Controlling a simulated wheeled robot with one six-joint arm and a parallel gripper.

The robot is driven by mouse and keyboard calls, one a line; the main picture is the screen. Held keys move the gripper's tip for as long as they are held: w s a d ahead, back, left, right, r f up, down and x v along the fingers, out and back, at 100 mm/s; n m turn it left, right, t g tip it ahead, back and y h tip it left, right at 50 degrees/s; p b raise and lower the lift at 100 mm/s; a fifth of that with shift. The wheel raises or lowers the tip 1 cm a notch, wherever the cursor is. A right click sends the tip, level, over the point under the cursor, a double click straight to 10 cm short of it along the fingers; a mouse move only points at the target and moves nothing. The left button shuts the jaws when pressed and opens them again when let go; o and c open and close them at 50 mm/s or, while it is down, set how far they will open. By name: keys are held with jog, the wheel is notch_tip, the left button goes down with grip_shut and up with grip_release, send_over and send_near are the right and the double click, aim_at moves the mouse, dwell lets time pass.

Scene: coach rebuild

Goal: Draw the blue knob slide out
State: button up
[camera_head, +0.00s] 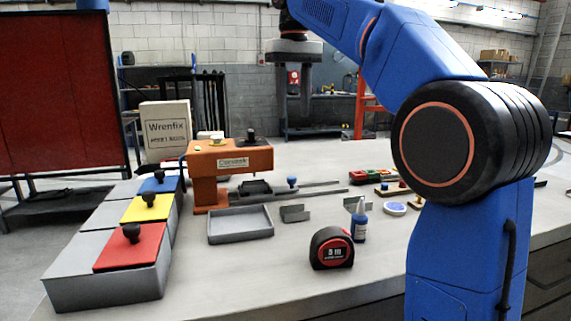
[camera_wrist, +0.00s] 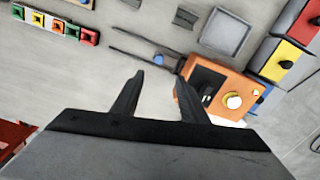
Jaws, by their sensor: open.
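The blue knob (camera_head: 292,182) stands on a slide with two thin dark rails (camera_head: 325,186), beside the orange press-like machine (camera_head: 235,160) on the bench. In the wrist view the blue knob (camera_wrist: 158,59) shows just beyond the fingertips, with the rails (camera_wrist: 135,52) running to the upper left and the orange machine (camera_wrist: 203,90) on the right. My gripper (camera_head: 293,100) is open and empty, held well above the bench and pointing down. Its two fingers (camera_wrist: 160,84) are apart, and neither touches the knob.
Boxes with red (camera_head: 130,248), yellow (camera_head: 149,207) and blue (camera_head: 160,184) lids line the left. A grey tray (camera_head: 240,224), tape measure (camera_head: 332,248) and blue bottle (camera_head: 359,222) stand in front. Coloured blocks (camera_head: 372,176) lie right of the rails.

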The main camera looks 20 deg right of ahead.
aim_at(292, 177)
jog(key=f, duration=1.7)
jog(key=shift+w+f, duration=0.2)
jog(key=shift+w, duration=0.15)
